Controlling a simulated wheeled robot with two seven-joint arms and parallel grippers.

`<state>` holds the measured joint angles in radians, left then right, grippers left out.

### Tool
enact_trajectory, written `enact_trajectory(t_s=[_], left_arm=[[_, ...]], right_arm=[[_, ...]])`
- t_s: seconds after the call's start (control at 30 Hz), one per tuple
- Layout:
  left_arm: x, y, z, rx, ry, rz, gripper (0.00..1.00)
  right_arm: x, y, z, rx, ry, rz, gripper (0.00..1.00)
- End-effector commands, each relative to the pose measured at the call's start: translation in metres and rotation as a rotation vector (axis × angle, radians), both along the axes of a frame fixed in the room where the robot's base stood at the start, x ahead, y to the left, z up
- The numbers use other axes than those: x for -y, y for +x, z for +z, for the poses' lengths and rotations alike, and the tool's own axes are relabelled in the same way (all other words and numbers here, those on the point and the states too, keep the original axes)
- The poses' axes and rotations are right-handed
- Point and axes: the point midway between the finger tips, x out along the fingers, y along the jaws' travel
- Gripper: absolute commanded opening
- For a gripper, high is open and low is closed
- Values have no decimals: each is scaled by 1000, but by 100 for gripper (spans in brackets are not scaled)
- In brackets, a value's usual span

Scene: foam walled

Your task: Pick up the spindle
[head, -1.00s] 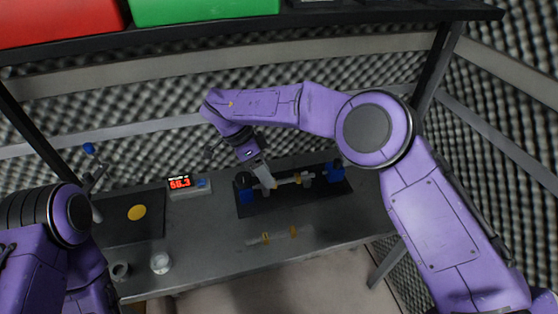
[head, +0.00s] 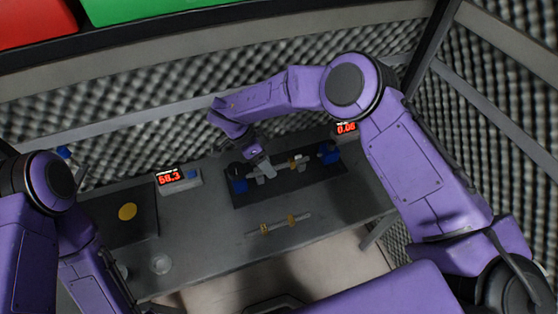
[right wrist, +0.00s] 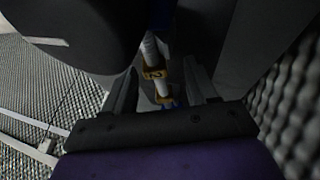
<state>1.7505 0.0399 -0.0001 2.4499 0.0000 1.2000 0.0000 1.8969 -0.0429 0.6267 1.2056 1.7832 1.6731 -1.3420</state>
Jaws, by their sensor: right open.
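A pale spindle with yellow collars (head: 296,163) lies across a dark fixture plate between two blue blocks, at the back of the table. My right gripper (head: 265,173) is open over the left part of this spindle. In the right wrist view, the spindle's yellow collar marked 2 (right wrist: 153,74) shows between the spread fingers (right wrist: 163,92); I cannot tell whether they touch it.
The fixture plate (head: 290,188) carries a left blue block (head: 239,185) and a right one (head: 329,153). Red displays read 56.3 (head: 170,178) and 0.06 (head: 346,128). A dark pad with a yellow disc (head: 127,211) and a clear cup (head: 160,264) are at left. A shelf edge hangs above.

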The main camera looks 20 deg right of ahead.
Motion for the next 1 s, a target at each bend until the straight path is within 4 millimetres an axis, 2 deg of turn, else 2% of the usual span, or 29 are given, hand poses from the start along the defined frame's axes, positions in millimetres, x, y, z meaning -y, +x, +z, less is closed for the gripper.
enact_trajectory(t_s=[0.27,0.43,0.47,0.83,1.0], left_arm=[[0,0,2,-1,-1,0,50],[0,0,2,-1,-1,0,50],[0,0,2,-1,-1,0,50],[0,0,-3,-1,-1,0,50],[0,0,-21,-1,-1,0,50]], right_arm=[[3,-2,-6,0,1,0,57],[2,-2,-6,0,1,0,2],[2,-2,-6,0,1,0,0],[2,-2,-4,-1,2,0,0],[3,-1,16,4,3,-1,0]])
